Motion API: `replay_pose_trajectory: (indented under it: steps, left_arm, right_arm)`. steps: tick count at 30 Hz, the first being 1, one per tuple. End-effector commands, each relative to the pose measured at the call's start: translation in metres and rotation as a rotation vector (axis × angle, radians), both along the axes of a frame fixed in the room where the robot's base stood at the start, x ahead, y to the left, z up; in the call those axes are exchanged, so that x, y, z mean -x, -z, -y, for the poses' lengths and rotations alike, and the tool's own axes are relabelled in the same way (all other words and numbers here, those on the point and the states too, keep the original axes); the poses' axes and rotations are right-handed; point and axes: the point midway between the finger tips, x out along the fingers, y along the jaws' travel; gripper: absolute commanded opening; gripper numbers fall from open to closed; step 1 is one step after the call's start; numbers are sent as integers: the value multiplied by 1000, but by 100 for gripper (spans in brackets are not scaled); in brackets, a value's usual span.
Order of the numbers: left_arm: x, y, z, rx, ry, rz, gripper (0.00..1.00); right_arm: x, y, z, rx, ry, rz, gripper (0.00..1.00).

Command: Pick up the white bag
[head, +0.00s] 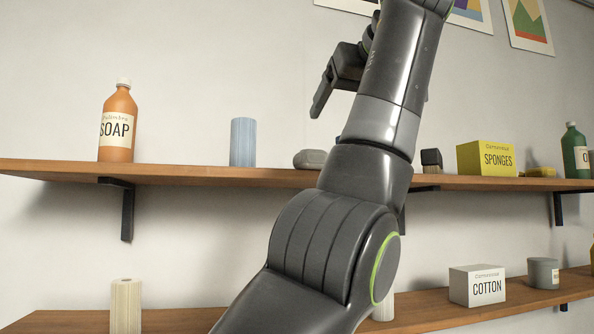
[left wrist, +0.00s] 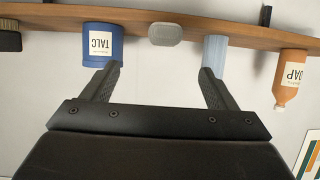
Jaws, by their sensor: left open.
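I cannot make out a white bag in either view. The nearest white thing is a box-shaped pack labelled COTTON (head: 477,286) on the lower shelf at the right in the head view. My left gripper (head: 335,85) is raised above the upper shelf, partly hidden behind its own arm. In the left wrist view my left gripper (left wrist: 160,80) is open with nothing between its fingers. The shelf appears upside down there, with a grey rounded bar (left wrist: 165,34) beyond the gap. My right gripper is not in view.
The upper shelf (head: 210,174) holds an orange SOAP bottle (head: 117,122), a blue ribbed cylinder (head: 243,142) and a yellow SPONGES box (head: 486,158). A blue TALC container (left wrist: 102,44) shows in the left wrist view. The lower shelf has a cream cylinder (head: 126,305) and a grey jar (head: 543,273).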

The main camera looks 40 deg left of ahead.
Motion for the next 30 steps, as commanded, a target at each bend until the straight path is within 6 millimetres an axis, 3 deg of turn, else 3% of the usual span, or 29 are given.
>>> replay_pose_trajectory:
  steps: [3,14,21,30]
  left_arm:
    - [-1,0,-6,6,-3,5,80]
    - [-33,20,-50,5,-5,3,80]
    - [-51,32,-75,2,-4,3,80]
    - [-61,43,-90,3,-3,4,80]
  right_arm:
    - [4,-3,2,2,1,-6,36]
    - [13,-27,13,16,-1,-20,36]
    - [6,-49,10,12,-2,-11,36]
    - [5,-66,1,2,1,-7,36]
